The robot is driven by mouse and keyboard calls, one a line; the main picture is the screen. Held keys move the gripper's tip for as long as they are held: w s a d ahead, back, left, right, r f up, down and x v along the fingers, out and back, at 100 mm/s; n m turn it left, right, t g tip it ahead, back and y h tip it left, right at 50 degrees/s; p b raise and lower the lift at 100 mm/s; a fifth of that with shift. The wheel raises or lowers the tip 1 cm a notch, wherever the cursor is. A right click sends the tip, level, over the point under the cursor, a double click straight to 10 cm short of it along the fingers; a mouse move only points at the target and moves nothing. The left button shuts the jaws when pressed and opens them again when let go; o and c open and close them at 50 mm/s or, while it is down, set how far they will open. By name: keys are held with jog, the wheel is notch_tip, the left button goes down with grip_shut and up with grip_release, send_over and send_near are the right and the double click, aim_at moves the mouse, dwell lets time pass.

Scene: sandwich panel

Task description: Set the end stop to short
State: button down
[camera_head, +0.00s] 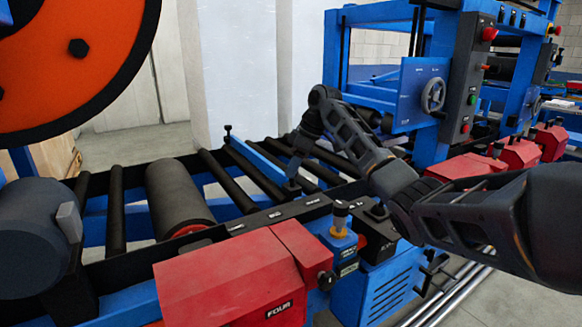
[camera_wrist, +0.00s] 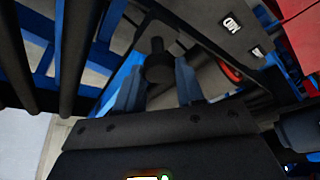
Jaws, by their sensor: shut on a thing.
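The end stop is a blue bar (camera_head: 258,160) lying across the black rollers of the conveyor. It has a black upright knob (camera_head: 228,131) at its far end. My gripper (camera_head: 294,178) is down at the bar's near end, by the black side rail. In the wrist view, a black knob (camera_wrist: 158,66) stands between the two blue-grey fingers of my gripper (camera_wrist: 157,88), and they are shut on it. A label reading MID (camera_wrist: 232,24) is on the rail beside the knob. A second label (camera_wrist: 258,52) there is too small to read.
A red box marked FOUR (camera_head: 235,280) stands in front of the rail. A grey roller (camera_head: 178,195) lies left of the bar. A blue machine frame with a handwheel (camera_head: 433,94) stands behind my arm.

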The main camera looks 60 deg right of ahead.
jog(key=s+d, duration=0.1)
jog(key=d, duration=0.1)
jog(key=shift+s+d, duration=0.4)
jog(key=c, duration=0.7)
grip_release()
jog(key=shift+r, duration=0.1)
jog(key=v, duration=0.7)
jog(key=shift+s+r, duration=0.15)
jog(key=shift+r, duration=0.1)
